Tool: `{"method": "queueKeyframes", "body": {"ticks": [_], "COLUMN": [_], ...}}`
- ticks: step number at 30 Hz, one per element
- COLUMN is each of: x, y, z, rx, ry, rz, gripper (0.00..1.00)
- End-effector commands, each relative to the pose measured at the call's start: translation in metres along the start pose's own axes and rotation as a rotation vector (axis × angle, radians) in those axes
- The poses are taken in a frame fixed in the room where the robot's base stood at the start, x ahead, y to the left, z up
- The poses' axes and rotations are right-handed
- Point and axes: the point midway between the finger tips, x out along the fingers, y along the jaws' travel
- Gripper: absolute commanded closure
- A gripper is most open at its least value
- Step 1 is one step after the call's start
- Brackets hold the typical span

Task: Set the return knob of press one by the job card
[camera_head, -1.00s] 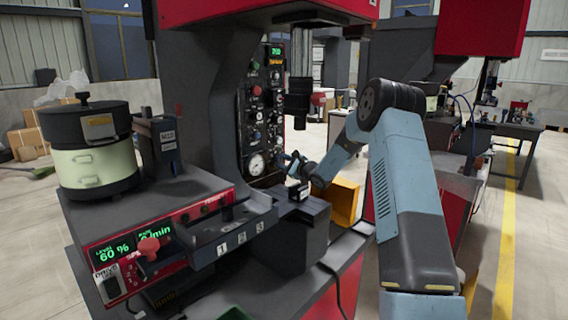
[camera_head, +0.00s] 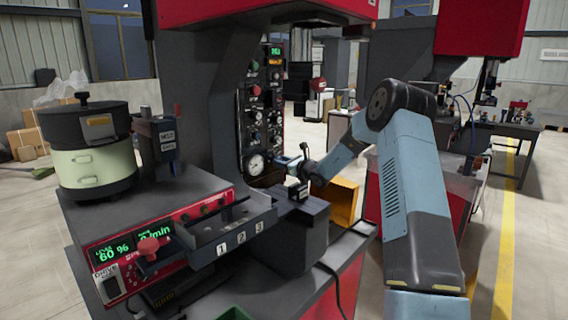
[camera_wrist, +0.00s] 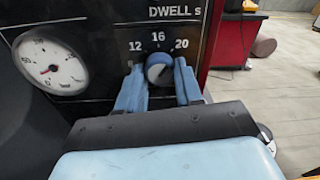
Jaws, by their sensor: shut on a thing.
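My gripper (camera_wrist: 158,72) is shut on a round blue-and-dark knob (camera_wrist: 159,69) on the press's black panel. One light-blue finger lies on each side of it. The scale around the knob reads 12, 16 and 20, with "DWELL s" printed above it. A pale mark shows on the knob face; its exact setting is unclear. In the head view my gripper (camera_head: 283,163) reaches the low right of the panel (camera_head: 262,110), beside the dial gauge (camera_head: 255,163). The gauge (camera_wrist: 50,66) is left of the knob in the wrist view. I cannot make out a knob marked return.
The bowl feeder (camera_head: 91,150) stands at left on a control box reading 60 %. A dark plate with small white lettering (camera_head: 167,140) stands beside it. A numbered rail (camera_head: 230,235) and dark block (camera_head: 300,220) lie below my gripper. The press ram (camera_head: 300,75) hangs above.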

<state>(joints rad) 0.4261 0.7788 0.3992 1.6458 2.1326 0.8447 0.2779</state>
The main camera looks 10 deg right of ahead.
Motion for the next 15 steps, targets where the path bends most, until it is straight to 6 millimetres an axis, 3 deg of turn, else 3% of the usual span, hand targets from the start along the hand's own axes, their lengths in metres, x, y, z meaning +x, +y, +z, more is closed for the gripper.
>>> {"method": "queueKeyframes", "body": {"ticks": [15], "x": [0.0004], "y": [-0.0033], "z": [0.0038], "rx": [0.161], "ry": [-0.001], "rz": [0.000], "gripper": [0.95]}}
